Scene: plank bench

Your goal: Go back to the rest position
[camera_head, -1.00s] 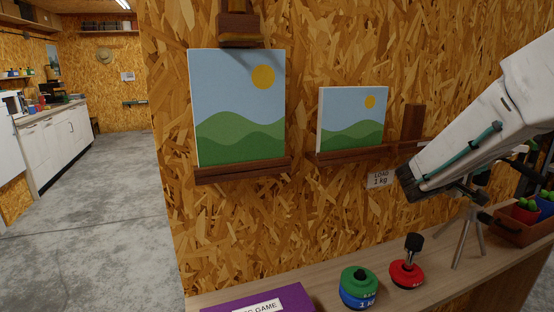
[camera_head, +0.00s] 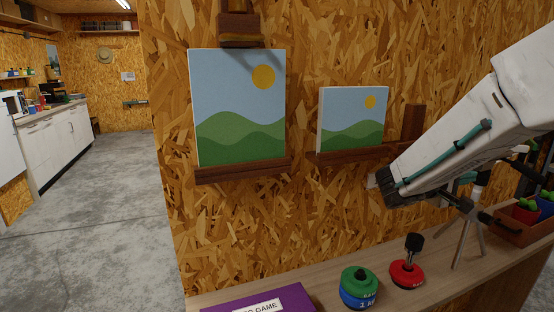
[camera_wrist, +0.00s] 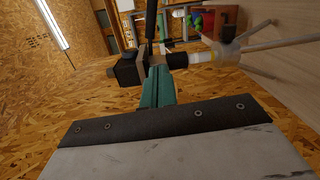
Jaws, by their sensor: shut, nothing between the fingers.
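My gripper (camera_wrist: 150,26) shows as a narrow dark shape at the top middle of the wrist view, with no gap between its fingers and nothing held. In the head view, my white arm with a teal cable comes in from the right and slants down to the left, over the shelf. A tripod (camera_head: 468,236) stands close below the arm. The tripod also shows in the wrist view (camera_wrist: 228,50), to the right of my gripper; I cannot tell how far apart they are.
A plank bench (camera_head: 330,272) runs along the bottom right. On it are a purple game box (camera_head: 255,302), green and blue weights (camera_head: 359,287), a red weight (camera_head: 407,274) and a planter box (camera_head: 520,232). Two landscape pictures (camera_head: 238,105) (camera_head: 353,116) rest on wall ledges. Open floor (camera_head: 90,220) lies left.

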